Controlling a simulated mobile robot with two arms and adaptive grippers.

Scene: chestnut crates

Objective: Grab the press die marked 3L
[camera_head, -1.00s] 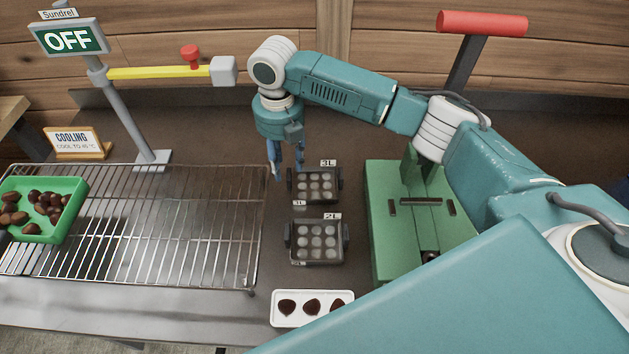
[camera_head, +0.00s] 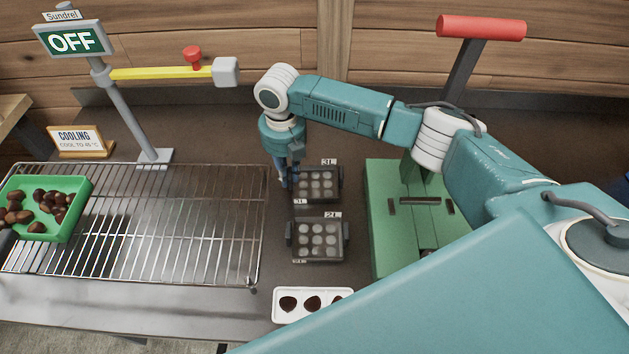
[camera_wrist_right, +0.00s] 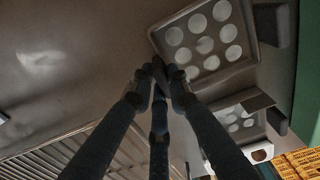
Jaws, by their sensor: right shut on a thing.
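The press die marked 3L (camera_head: 318,186) is a dark block with several round pale cavities and a handle lug on each side. It lies on the counter behind the die marked 2L (camera_head: 319,239). My right gripper (camera_head: 284,184) points down at the left side of the 3L die and is shut on its left lug, which the fingers mostly hide. In the right wrist view the fingertips (camera_wrist_right: 160,75) meet at the edge of the 3L die (camera_wrist_right: 208,72). The die still appears to rest on the counter. My left gripper is not in view.
A green press (camera_head: 385,225) with a red lever handle (camera_head: 482,27) stands to the right. A wire cooling rack (camera_head: 180,225) with a green tray of chestnuts (camera_head: 75,207) lies left. A white tray (camera_head: 303,318) with 3 chestnut pieces sits in front.

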